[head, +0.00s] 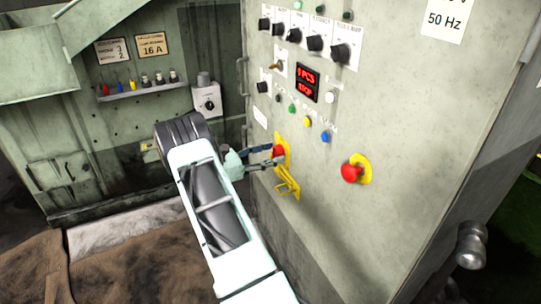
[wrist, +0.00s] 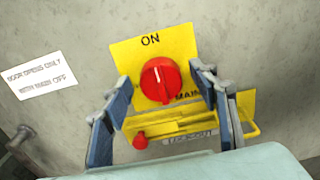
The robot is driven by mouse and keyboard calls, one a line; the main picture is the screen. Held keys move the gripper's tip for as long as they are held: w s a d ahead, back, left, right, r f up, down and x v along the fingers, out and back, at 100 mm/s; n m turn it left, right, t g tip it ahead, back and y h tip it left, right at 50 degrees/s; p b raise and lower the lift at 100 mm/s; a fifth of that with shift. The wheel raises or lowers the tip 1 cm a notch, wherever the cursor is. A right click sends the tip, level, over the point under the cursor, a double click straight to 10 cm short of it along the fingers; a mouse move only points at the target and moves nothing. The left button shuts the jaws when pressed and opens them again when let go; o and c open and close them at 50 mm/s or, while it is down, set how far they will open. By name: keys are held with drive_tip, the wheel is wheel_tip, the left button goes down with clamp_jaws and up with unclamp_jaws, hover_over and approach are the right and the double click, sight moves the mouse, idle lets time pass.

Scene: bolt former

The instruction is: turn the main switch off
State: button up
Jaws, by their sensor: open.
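The main switch is a round red knob (wrist: 158,82) on a yellow plate (wrist: 124,54) marked ON at the top and MAIN at lower right. Its white pointer mark stands nearly upright, toward ON. In the head view the red knob (head: 278,151) sits low on the left part of the grey cabinet front. My gripper (wrist: 162,80) is open, with one finger on each side of the knob in the wrist view; I cannot tell whether they touch it. In the head view my gripper (head: 273,156) reaches the switch from the left. The lower plate is partly hidden by the fingers.
A yellow lock-out bracket (wrist: 183,123) with a small red knob (wrist: 140,141) juts out below the switch. A red mushroom button (head: 351,172) on yellow is to the right. Several selectors and buttons and a red display (head: 307,82) reading STOP are above.

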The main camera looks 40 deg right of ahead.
drive_tip(key=c, duration=1.1)
drive_tip(key=shift+c, duration=0.2)
drive_tip(key=shift+r+n+p, duration=0.1)
drive_tip(key=shift+n+p, duration=0.2)
drive_tip(key=shift+p, duration=0.05)
drive_tip(key=n+p, duration=0.2)
drive_tip(key=n, duration=0.2)
drive_tip(key=n+p, duration=0.2)
drive_tip(key=n, duration=0.2)
drive_tip(key=n+p, duration=0.2)
drive_tip(key=n, duration=0.2)
drive_tip(key=shift+w+f+n, duration=0.2)
drive_tip(key=shift+w+n, duration=0.05)
drive_tip(key=shift+n, duration=0.05)
drive_tip(key=n, duration=0.4)
drive_tip(key=shift+f+n+p, duration=0.15)
drive_tip(key=shift+n+p, duration=0.2)
drive_tip(key=shift+n, duration=0.05)
